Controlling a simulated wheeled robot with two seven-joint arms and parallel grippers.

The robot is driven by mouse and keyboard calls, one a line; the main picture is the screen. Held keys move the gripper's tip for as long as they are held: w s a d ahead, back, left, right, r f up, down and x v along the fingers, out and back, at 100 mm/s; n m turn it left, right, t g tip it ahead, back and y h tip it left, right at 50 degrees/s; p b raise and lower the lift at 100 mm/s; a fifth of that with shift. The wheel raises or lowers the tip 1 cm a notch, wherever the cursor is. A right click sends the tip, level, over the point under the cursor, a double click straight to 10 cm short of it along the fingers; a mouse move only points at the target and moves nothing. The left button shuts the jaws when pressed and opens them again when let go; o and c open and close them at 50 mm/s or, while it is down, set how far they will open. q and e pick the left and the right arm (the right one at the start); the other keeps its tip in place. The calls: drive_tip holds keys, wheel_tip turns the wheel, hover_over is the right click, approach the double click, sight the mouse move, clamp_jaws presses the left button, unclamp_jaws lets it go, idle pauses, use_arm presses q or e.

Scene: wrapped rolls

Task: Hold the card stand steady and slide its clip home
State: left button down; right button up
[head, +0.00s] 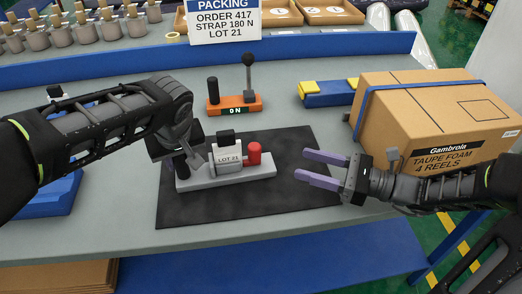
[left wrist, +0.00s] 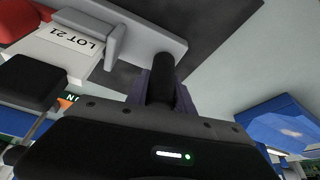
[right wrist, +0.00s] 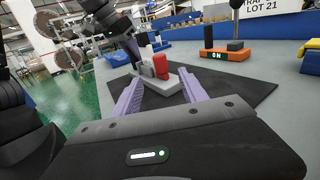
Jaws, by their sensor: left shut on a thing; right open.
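The card stand has a long light-grey base (head: 226,178) on the black mat (head: 290,190). A black post (head: 183,170) rises at its left end. In the middle a white block marked LOT 21 (head: 229,158) has a black top. A red piece (head: 254,154), perhaps the clip, stands upright right of the block; it also shows in the right wrist view (right wrist: 163,69). My left gripper (head: 182,163) is shut on the black post, seen between its fingers in the left wrist view (left wrist: 162,72). My right gripper (head: 302,165) is open and empty, right of the stand, apart from it.
A cardboard box (head: 425,115) with a blue strap stands at the right, behind my right gripper. Behind the mat are an orange ON unit (head: 236,106) with a lever and a blue-and-yellow block (head: 328,92). A blue bin (head: 50,200) sits left. The mat's front is clear.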

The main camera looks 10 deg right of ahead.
sight(252, 155)
drive_tip(key=x, duration=1.2)
drive_tip(key=shift+c, duration=0.5)
clamp_jaws()
idle(0.8)
